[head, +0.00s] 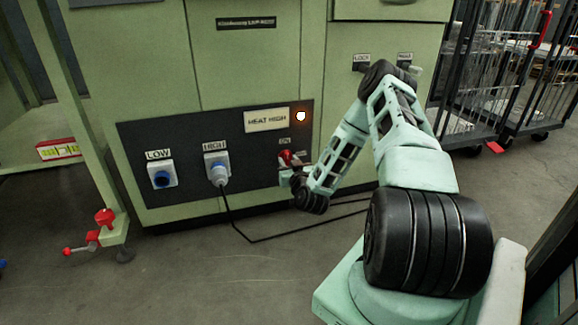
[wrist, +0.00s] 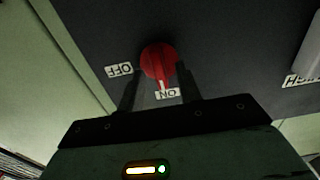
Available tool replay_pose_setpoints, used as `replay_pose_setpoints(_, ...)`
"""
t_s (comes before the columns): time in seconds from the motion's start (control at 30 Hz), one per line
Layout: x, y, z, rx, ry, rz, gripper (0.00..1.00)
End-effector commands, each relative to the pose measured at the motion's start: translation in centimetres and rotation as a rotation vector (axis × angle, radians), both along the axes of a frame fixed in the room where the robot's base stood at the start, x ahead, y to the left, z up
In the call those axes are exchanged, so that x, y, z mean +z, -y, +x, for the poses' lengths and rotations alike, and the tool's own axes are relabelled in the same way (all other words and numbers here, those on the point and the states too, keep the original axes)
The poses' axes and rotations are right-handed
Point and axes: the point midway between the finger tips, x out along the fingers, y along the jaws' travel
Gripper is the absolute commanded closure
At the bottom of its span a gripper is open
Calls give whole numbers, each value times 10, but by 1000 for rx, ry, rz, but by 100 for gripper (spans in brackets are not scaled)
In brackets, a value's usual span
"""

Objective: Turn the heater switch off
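The heater switch is a red round knob (wrist: 158,62) on a dark panel, with its pale pointer toward the ON label (wrist: 167,94). The OFF label (wrist: 118,69) is to its left in the wrist view. The knob also shows in the head view (head: 286,155), low on the green cabinet. My gripper (wrist: 157,80) is open, with one dark finger on each side of the knob; I cannot tell whether they touch it. In the head view my wrist hides the area just below the knob.
A plug with a black cable sits in the HIGH socket (head: 216,165); the LOW socket (head: 162,174) is empty. The cable (head: 262,240) lies on the floor. Wire cages (head: 500,75) stand at right.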

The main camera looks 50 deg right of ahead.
Motion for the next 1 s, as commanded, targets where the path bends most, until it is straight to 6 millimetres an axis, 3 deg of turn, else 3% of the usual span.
replay_pose_setpoints(0.23, 0, 0, 0, 0, 0, 0, 68)
replay_pose_setpoints(0.33, 0, 0, 0, 0, 0, 0, 96)
replay_pose_setpoints(0.37, 0, 0, 0, 0, 0, 0, 100)
replay_pose_setpoints(0.77, 1, 0, 0, 1, 20, 36, 100)
replay_pose_setpoints(1.0, 3, 0, -1, 1, 94, 158, 100)
